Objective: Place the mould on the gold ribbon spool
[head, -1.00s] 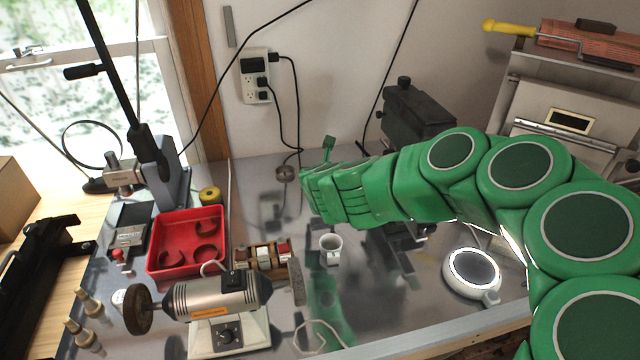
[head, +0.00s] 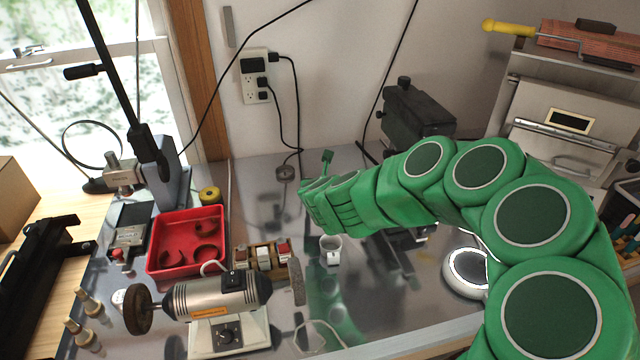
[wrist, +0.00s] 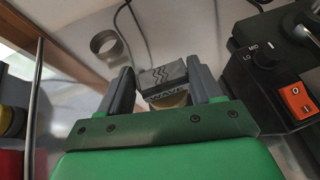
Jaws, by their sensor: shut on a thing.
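The mould (wrist: 164,77) is a small dark grey block with zigzag grooves. It is between the two fingers of my gripper (wrist: 163,82) in the wrist view, and my gripper is shut on it. A round gold thing, apparently the gold ribbon spool (wrist: 170,100), shows just below the mould. I cannot tell whether they touch. In the head view my gripper (head: 312,207) is over the middle of the metal bench, seen from behind, and my arm hides the mould and this gold thing.
A yellow and black spool (head: 209,195) stands behind the red tray (head: 187,262) of curved pieces. A bench grinder (head: 215,297) is in front, and a white cup (head: 331,248) is below my arm. In the wrist view a black box with an orange switch (wrist: 297,101) is close at right.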

